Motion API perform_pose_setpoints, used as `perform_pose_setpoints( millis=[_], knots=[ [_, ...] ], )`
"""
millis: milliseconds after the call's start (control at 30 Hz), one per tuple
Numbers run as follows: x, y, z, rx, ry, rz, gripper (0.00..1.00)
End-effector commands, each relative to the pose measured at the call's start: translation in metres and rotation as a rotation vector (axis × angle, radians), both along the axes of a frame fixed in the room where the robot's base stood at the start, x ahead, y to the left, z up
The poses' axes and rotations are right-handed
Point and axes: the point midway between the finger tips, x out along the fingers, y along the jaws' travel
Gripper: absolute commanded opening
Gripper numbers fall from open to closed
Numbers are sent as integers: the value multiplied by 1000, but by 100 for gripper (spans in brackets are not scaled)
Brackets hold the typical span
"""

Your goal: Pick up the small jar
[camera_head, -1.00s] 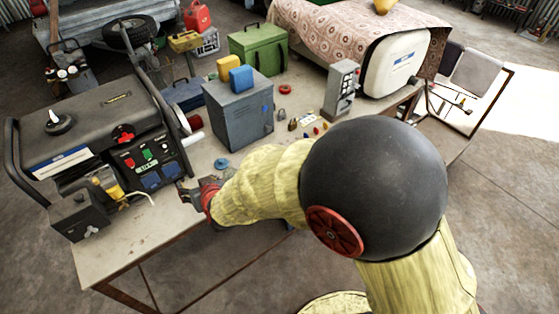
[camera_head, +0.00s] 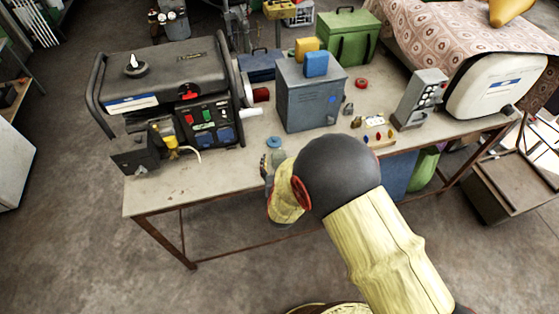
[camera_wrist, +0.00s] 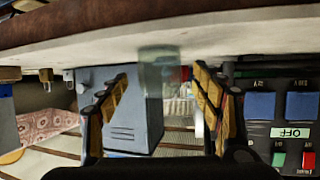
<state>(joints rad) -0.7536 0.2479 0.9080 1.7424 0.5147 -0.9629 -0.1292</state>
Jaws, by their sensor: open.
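The small jar looks like clear greenish glass. In the wrist view, which is upside down, the jar (camera_wrist: 163,85) stands on the tabletop and shows between my two fingers, apart from both. I cannot tell how far ahead of the fingertips it is. In the head view, a glassy shape that seems to be the jar (camera_head: 278,157) is near the table's front edge, partly hidden by my arm. My gripper (camera_head: 267,170) is beside it, low at the front edge. In the wrist view my gripper (camera_wrist: 160,92) is open and empty.
The table (camera_head: 165,198) holds a black generator (camera_head: 170,85) on the left and a grey metal box (camera_head: 308,98) behind the jar. A blue round item (camera_head: 274,142) is just behind the jar. A grey switch unit (camera_head: 420,98) stands to the right. The front left tabletop is clear.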

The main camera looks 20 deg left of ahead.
Motion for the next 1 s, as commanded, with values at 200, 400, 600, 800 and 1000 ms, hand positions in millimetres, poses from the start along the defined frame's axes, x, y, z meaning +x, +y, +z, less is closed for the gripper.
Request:
perform_pose_setpoints(
  millis=[200,400,600,800,1000],
  knots=[
    [24,6,-11,0,1,0,66],
    [25,7,-10,0,1,0,66],
    [24,7,-10,0,1,0,55],
    [24,7,-10,0,1,0,43],
    [24,7,-10,0,0,0,32]
  ],
)
